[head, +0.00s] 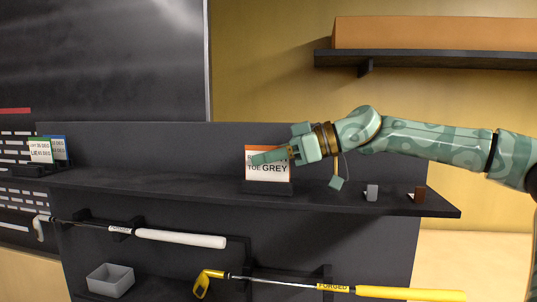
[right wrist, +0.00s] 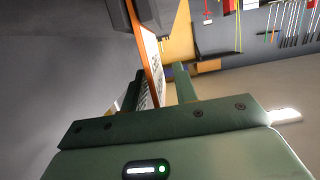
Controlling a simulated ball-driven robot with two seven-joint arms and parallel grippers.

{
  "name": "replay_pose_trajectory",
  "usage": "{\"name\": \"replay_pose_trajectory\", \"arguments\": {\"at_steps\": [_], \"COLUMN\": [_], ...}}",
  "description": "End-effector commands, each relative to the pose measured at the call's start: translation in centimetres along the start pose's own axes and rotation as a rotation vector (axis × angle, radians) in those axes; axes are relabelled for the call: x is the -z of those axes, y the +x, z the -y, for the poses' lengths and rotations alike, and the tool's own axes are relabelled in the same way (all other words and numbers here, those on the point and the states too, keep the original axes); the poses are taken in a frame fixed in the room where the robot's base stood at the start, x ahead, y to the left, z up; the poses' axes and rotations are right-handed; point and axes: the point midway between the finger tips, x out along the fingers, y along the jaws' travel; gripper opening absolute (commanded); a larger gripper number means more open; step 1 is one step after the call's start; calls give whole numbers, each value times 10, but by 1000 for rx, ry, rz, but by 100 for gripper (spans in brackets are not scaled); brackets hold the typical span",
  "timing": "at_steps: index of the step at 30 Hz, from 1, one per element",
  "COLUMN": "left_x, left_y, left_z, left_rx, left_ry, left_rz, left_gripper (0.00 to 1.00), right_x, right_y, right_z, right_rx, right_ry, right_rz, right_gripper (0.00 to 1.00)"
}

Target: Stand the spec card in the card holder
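The spec card (head: 268,174), white with an orange top band and dark lettering that includes "TOE GREY", stands upright at the middle of the shelf. Its lower edge is in a low black card holder (head: 267,188). My right gripper (head: 270,157) reaches in from the right, with one finger across the card's front that hides part of the text. In the right wrist view, the card's orange edge (right wrist: 147,50) runs between the two fingers (right wrist: 160,88), with a gap on the right finger's side. My left gripper is out of view.
On the dark shelf (head: 190,188), a grey block (head: 371,192) and a brown block (head: 419,194) stand at right. Green- and blue-topped cards (head: 42,151) stand far left. Below are a white-gripped club (head: 180,237), a yellow-gripped club (head: 410,294) and a grey bin (head: 110,280).

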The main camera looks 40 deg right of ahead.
Motion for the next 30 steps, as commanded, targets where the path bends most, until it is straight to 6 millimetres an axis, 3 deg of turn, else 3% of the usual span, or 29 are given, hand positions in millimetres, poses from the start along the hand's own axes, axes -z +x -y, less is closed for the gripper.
{"name": "replay_pose_trajectory", "arguments": {"at_steps": [8,14,21,30], "left_x": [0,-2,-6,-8], "left_y": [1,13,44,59], "left_z": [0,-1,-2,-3], "left_rx": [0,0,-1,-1], "left_ry": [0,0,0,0], "left_rz": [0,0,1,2], "left_gripper": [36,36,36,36], "right_x": [0,-1,-4,-2], "right_y": [-1,-20,-84,-149], "right_z": [0,0,-1,-1], "right_rx": [-1,-3,-7,-3], "right_ry": [-1,-5,-3,0], "right_rz": [0,-2,-4,-1], "right_gripper": [28,28,28,28]}}
